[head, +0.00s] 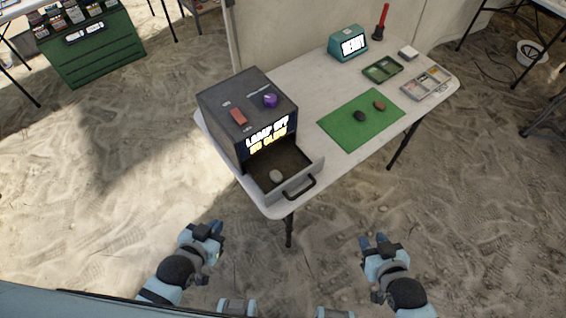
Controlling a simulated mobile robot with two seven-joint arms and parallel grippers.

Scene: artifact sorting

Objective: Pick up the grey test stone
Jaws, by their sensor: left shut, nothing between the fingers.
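The drawer is pulled out toward me and has a black handle. My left gripper (212,228) is shut and empty, below and left of the drawer, off the table edge. My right gripper (374,241) is below and right of the drawer, also clear of the table. Its fingers are too small to tell open from shut. Neither gripper touches the stone.
The table (310,105) also bears a green mat (342,126) with a black stone (360,116) and a brown stone (379,105). A teal box (347,43) reading "READY", small trays (426,83) and a red-handled tool (381,20) stand behind. The box's display (267,135) reads "LAMP OFF".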

